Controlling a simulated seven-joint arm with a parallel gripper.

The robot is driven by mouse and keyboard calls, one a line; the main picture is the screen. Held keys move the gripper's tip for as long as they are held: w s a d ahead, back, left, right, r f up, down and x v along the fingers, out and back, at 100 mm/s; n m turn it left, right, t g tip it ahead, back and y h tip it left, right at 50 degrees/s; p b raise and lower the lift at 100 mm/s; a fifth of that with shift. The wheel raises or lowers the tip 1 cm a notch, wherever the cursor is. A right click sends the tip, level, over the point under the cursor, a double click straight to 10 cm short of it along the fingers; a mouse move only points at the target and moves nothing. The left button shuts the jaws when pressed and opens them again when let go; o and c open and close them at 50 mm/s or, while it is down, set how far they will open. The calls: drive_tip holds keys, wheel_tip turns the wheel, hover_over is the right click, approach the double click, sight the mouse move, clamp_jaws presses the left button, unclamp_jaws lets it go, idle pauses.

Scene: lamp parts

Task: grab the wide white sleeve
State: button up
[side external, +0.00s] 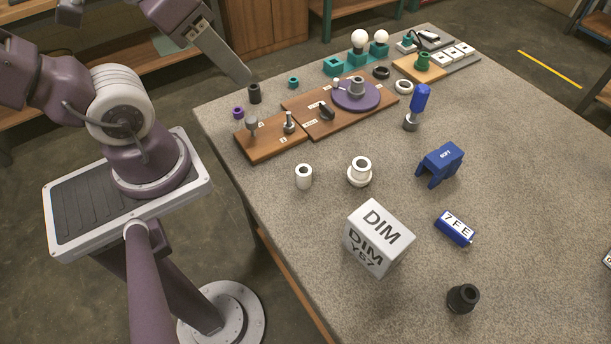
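Several white pieces could fit the wide white sleeve, and I cannot tell for sure which is meant. A white sleeve with a wider collar at its base (359,173) stands upright near the middle of the table. A plain, narrower white sleeve (303,177) stands upright to its left. A low white ring (403,87) lies farther back. All three are apart from my arm. A long grey part at the end of my arm (222,52) hangs at the upper left, near the table's back-left corner. No fingertips can be made out, and nothing held is visible.
A white DIM box (379,238) stands in front of the sleeves. A blue bracket (440,165), blue 7FE block (455,228) and black socket (463,298) lie to the right. Wooden boards (290,105) with fittings lie behind. The right side of the table is mostly clear.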

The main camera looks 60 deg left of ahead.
drive_tip(key=o, duration=0.4)
